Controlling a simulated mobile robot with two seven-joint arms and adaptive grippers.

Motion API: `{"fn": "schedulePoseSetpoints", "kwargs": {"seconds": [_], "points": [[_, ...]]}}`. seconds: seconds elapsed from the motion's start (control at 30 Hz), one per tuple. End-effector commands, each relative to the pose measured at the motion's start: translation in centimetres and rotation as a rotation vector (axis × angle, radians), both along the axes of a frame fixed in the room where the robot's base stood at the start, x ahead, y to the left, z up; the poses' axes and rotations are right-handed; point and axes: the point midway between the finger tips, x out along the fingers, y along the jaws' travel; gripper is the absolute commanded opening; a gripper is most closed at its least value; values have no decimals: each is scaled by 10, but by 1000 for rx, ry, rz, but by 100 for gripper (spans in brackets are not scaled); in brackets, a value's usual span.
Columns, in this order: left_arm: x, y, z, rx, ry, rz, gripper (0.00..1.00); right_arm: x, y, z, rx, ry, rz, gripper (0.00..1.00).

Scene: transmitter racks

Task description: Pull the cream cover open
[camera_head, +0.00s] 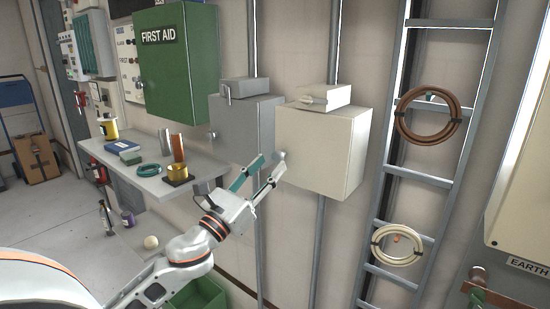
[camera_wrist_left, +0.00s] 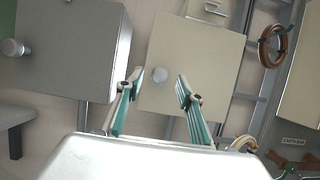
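The cream cover (camera_head: 325,150) is the front of a box on the wall, and it looks shut. Its round knob (camera_wrist_left: 159,74) sits near the cover's left edge. My left gripper (camera_head: 268,165) is open in front of that left edge. In the left wrist view, its two fingers (camera_wrist_left: 158,88) stand apart on either side of the knob, with nothing seen between them but the knob ahead. I cannot tell whether the fingertips reach as far as the knob. My right gripper is not in view.
A grey box (camera_head: 243,130) with its own knob is just left of the cream one. A ladder (camera_head: 425,150) with hanging coils stands to the right. A shelf (camera_head: 150,185) with several items is at the left, and a green crate (camera_head: 198,295) is below.

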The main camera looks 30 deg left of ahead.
Motion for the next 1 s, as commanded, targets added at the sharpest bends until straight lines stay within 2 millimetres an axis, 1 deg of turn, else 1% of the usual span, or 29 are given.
{"fn": "schedulePoseSetpoints", "kwargs": {"seconds": [0.03,0.1,0.3,0.63,0.67,0.7,0.77,0.8,1.0], "points": [[7,0,6,1,-2,2,37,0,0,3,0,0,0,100],[14,-1,8,0,-2,1,37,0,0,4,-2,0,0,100],[28,-2,12,1,0,1,37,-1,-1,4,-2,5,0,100],[30,-2,11,0,2,0,37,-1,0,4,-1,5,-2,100],[30,-2,11,0,2,0,30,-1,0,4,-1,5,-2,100],[30,-2,12,0,2,0,19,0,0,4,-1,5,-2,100],[30,-2,12,0,2,0,4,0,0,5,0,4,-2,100],[30,-2,12,0,1,0,0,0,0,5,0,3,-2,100],[30,-3,12,-1,1,1,0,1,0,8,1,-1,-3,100]]}}
